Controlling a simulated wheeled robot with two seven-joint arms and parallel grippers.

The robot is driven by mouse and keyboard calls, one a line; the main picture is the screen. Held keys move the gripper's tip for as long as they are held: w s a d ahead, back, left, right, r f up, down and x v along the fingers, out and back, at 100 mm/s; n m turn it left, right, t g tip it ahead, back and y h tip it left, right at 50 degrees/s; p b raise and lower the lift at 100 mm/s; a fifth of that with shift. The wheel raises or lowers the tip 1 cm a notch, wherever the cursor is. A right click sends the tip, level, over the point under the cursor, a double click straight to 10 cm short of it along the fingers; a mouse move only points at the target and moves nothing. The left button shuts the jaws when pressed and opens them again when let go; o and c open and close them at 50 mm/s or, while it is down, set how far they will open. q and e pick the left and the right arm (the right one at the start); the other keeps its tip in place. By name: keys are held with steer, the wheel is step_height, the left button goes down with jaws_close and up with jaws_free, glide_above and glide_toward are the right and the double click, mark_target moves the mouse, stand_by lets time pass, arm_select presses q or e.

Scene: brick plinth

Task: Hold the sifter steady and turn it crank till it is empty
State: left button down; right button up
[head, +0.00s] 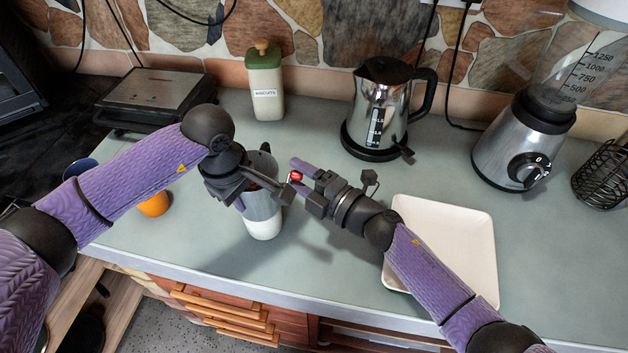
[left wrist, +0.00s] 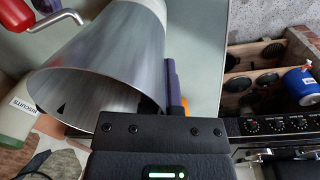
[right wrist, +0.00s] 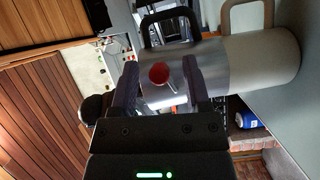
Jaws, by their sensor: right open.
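The metal sifter (head: 262,206) stands upright on a pale container (head: 263,228) near the counter's front edge. Its wide open mouth (left wrist: 95,95) shows in the left wrist view, and the red crank knob (left wrist: 18,14) is at upper left there. My left gripper (head: 262,180) is at the sifter's top; one finger shows beside its wall, the rest is hidden, so its hold is unclear. My right gripper (head: 296,180) is open, its fingers on either side of the red knob (right wrist: 160,73) in the right wrist view. The sifter's dark handle (right wrist: 170,14) also shows there.
A white square tray (head: 470,235) lies right of the sifter, under my right forearm. A blender (head: 525,140) is at right. An orange item (head: 153,204) is at left.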

steer(key=v, duration=1.1)
steer(key=shift+w, duration=0.1)
steer(key=shift+c, duration=0.8)
steer(key=w+n+g+y, duration=0.1)
steer(key=n, duration=0.3)
steer(key=w+d+n+g, duration=0.1)
steer(key=n+g, duration=0.1)
steer(key=n, duration=0.2)
steer(key=w+n+g+y, duration=0.1)
steer(key=w+n+g, duration=0.1)
steer(key=n, duration=0.2)
steer(key=shift+d+f+y, duration=0.2)
steer(key=shift+f+y, duration=0.1)
steer(key=shift+f, duration=0.05)
steer(key=shift+c, duration=0.6)
steer(key=w+a+n, duration=0.1)
steer(key=a, duration=0.2)
steer(key=a+n+g, duration=0.1)
steer(key=a, duration=0.3)
steer(key=w+a+n, duration=0.1)
steer(key=a, duration=0.3)
steer(key=shift+w+r, duration=0.2)
steer(key=shift+w, duration=0.1)
